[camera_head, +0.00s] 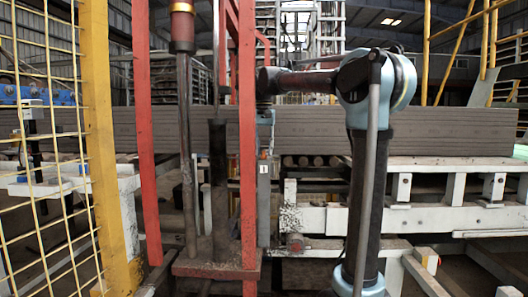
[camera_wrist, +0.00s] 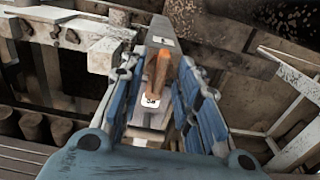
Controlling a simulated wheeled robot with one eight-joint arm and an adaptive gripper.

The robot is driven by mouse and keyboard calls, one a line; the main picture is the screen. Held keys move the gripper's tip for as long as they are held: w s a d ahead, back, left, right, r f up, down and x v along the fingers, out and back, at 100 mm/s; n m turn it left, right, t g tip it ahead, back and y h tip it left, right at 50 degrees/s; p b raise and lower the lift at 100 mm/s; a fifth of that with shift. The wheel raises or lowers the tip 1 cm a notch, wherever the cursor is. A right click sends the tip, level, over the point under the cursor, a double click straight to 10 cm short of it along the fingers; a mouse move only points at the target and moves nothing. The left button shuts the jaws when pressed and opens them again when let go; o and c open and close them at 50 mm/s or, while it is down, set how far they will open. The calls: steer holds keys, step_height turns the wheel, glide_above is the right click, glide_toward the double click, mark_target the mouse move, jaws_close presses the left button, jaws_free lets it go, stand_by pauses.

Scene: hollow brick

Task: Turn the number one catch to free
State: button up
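The catch shows in the wrist view as an orange-brown lever (camera_wrist: 160,70) on a grey post (camera_wrist: 163,32). A small white label lies below the lever and another above it; I cannot read either surely. In the head view, the grey post (camera_head: 264,205) stands behind the red frame and carries a white plate marked 1 (camera_head: 264,168). My gripper (camera_wrist: 159,78) is open, with its blue fingers on either side of the lever. Gaps seem to show on both sides, but I cannot tell whether either finger touches.
Red uprights (camera_head: 247,150) stand in front of the post. A yellow mesh fence (camera_head: 45,130) is at left. A long grey brick row (camera_head: 440,130) runs behind on a pale frame (camera_head: 400,218). In the wrist view, beams (camera_wrist: 290,75) lie close on the right.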

steer(key=shift+f, duration=0.1)
jaws_close()
steer(key=shift+n, duration=0.3)
steer(key=n, duration=1.1)
steer(key=shift+n, duration=0.3)
steer(key=n, duration=0.5)
steer(key=shift+n, duration=0.3)
steer(key=shift+w, duration=0.1)
stand_by(0.3)
